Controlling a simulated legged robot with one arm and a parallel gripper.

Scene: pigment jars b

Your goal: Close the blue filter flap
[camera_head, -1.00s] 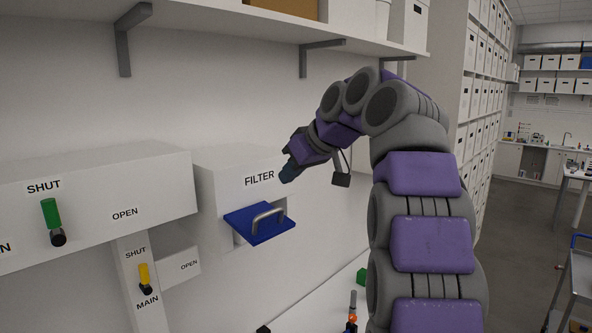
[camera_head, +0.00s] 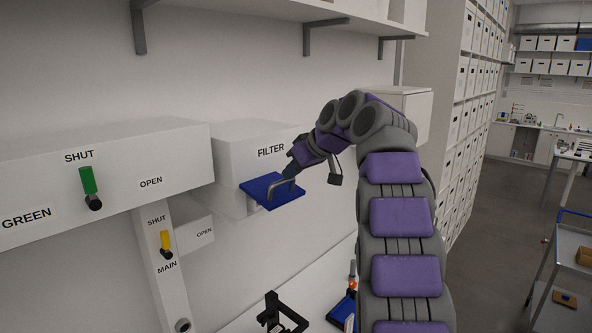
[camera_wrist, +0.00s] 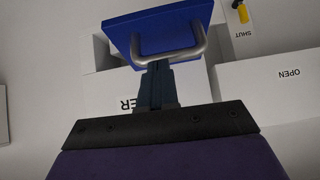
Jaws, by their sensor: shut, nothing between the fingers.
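The blue filter flap (camera_head: 258,193) sticks out, open and roughly level, from the front of the white box marked FILTER (camera_head: 235,147). A grey metal handle (camera_head: 271,189) stands on its upper face. In the wrist view the flap (camera_wrist: 128,32) fills the top, and the handle (camera_wrist: 201,42) loops across just at the tips of my closed gripper (camera_wrist: 156,66). I cannot tell whether they touch.
Left of the filter box are a green lever (camera_head: 88,181) and a yellow lever (camera_head: 165,241) on white housings. A shelf (camera_head: 290,22) runs above. A black stand (camera_head: 280,313) is below. Free air lies in front of and under the flap.

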